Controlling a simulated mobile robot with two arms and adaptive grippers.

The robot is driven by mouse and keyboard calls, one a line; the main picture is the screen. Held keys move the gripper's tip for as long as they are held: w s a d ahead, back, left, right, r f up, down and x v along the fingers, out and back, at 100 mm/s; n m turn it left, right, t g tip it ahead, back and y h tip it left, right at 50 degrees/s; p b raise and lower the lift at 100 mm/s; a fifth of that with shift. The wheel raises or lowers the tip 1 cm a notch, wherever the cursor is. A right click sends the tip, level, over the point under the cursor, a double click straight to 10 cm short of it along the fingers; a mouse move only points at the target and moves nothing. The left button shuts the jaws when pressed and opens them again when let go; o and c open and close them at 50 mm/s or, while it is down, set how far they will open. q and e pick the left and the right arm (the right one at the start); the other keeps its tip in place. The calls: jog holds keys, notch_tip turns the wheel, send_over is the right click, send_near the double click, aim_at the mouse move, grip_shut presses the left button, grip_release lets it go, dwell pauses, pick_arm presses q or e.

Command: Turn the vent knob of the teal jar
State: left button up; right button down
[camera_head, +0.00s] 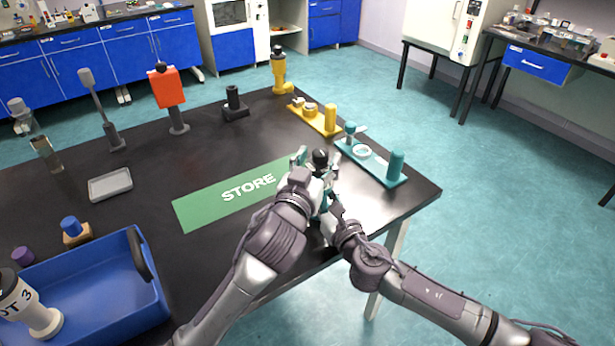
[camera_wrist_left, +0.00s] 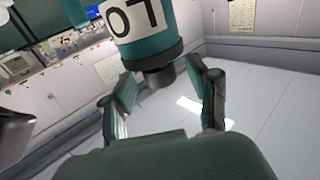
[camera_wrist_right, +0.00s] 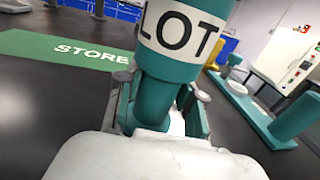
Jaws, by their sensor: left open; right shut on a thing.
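The teal jar (camera_wrist_right: 180,50) has a white band lettered LOT, cut off at the top of the right wrist view. My right gripper (camera_wrist_right: 157,105) is shut on its narrow teal lower part. In the left wrist view the jar (camera_wrist_left: 150,45) appears upside down, with a dark vent knob (camera_wrist_left: 154,79) at its end. My left gripper (camera_wrist_left: 163,88) is open, one finger on each side of the knob, with visible gaps. In the head view the black knob (camera_head: 320,157) shows between the left fingers; the arms hide most of the jar.
A green STORE mat (camera_head: 195,212) lies left of the grippers. A teal tray (camera_head: 397,182) with a cylinder and ring is at right, a yellow tray (camera_head: 318,124) behind it. A blue crate (camera_head: 140,305) stands front left.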

pick_arm(q)
jog(key=v, duration=1)
